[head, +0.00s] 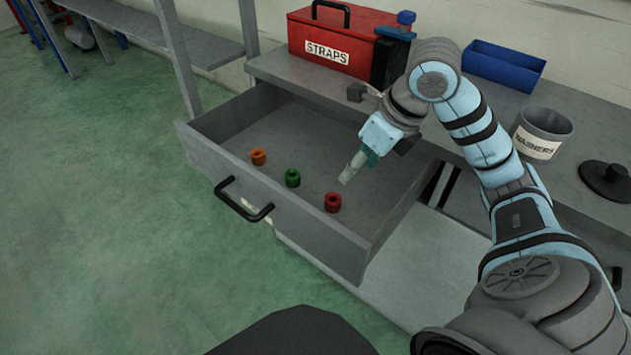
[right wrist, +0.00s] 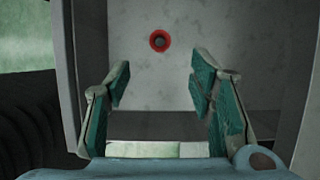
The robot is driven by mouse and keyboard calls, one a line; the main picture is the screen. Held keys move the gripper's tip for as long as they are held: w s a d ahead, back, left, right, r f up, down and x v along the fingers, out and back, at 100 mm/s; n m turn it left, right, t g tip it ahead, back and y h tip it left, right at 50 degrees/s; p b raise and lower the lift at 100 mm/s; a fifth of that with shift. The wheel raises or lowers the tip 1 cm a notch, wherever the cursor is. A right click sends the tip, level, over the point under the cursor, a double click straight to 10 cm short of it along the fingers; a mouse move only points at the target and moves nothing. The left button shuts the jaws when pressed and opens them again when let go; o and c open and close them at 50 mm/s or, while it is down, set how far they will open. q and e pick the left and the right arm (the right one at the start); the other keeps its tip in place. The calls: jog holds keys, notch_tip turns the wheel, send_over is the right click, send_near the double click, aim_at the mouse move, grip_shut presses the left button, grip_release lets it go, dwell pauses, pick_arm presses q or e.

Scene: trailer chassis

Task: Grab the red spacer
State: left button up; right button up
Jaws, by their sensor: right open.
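The red spacer (head: 333,202) sits on the floor of the open grey drawer (head: 205,148), at the right end of a row of three spacers. In the right wrist view the red spacer (right wrist: 160,41) shows as a ring with a dark hole, seen from above, beyond the fingertips and centred between them. My right gripper (head: 352,168) reaches into the drawer from the right, above and close to the red spacer in the head view. Its teal fingers (right wrist: 158,85) are apart with nothing between them. My left gripper is not in view.
A green spacer (head: 292,178) and an orange spacer (head: 258,157) stand in the drawer left of the red one. The drawer handle (head: 240,205) is at its front. On the bench are a red STRAPS box (head: 345,45), a blue bin (head: 503,66), a washers can (head: 541,132) and a dark lid (head: 606,182).

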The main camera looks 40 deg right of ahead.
jog(key=b, duration=0.3)
send_over(336, 198)
jog(key=s, duration=0.3)
jog(key=f, duration=0.8)
jog(key=shift+w+a, duration=0.15)
jog(key=shift+w, duration=0.1)
jog(key=b+x, duration=0.1)
jog(key=x, duration=0.2)
jog(key=shift+s+b, duration=0.1)
jog(key=shift+b, duration=0.3)
jog(key=b+x, duration=0.1)
jog(key=x, duration=0.1)
jog(key=shift+f+b, duration=0.3)
jog(key=shift+f, duration=0.05)
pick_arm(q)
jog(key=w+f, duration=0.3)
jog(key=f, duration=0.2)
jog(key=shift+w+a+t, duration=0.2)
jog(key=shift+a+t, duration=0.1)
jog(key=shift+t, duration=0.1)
pick_arm(e)
grip_shut()
